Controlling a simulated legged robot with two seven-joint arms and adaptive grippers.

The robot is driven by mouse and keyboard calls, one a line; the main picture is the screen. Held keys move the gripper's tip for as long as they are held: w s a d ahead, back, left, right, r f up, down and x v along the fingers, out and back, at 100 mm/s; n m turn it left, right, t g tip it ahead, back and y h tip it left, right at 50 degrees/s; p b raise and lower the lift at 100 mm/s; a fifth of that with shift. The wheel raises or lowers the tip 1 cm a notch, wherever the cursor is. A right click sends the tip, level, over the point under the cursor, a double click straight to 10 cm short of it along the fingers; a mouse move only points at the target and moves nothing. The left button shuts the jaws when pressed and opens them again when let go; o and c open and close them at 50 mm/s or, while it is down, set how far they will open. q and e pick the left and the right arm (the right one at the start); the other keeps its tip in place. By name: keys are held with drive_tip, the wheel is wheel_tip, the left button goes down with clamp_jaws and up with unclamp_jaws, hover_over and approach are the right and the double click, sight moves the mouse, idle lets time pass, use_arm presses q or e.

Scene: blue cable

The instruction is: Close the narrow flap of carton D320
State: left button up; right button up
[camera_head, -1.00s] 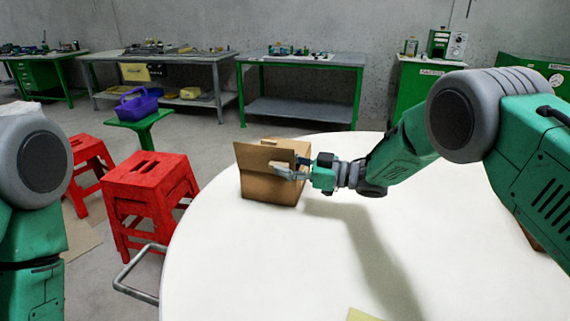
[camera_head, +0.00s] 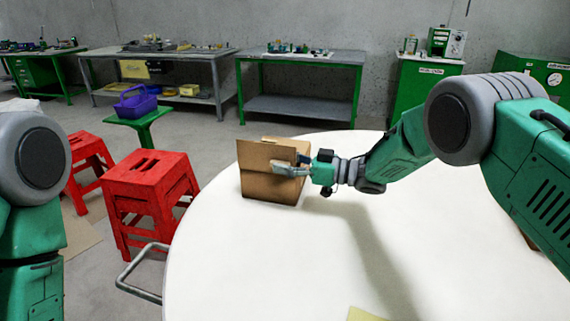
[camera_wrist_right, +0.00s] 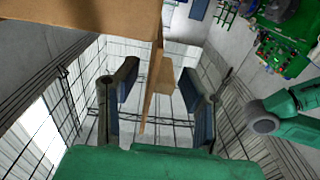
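A brown cardboard carton (camera_head: 268,188) stands on the white round table near its far left edge. A wide flap (camera_head: 254,155) stands up at its left front. I cannot read a label on it or clearly make out the narrow flap. My right gripper (camera_head: 292,164) is at the carton's right upper side, its fingers reaching across the top edge. In the right wrist view, its two fingers (camera_wrist_right: 158,92) are apart, with a thin cardboard edge (camera_wrist_right: 152,62) between them and gaps on both sides. My left gripper is out of view.
The white table (camera_head: 290,260) is mostly clear, with a yellow piece (camera_head: 365,314) at its front edge. Red stools (camera_head: 148,190) and a metal rail (camera_head: 140,275) stand to the left. Workbenches (camera_head: 300,106) line the back wall.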

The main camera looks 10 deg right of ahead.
drive_tip(key=shift+d, duration=0.15)
drive_tip(key=v, duration=1.1)
drive_tip(key=shift+d, duration=0.4)
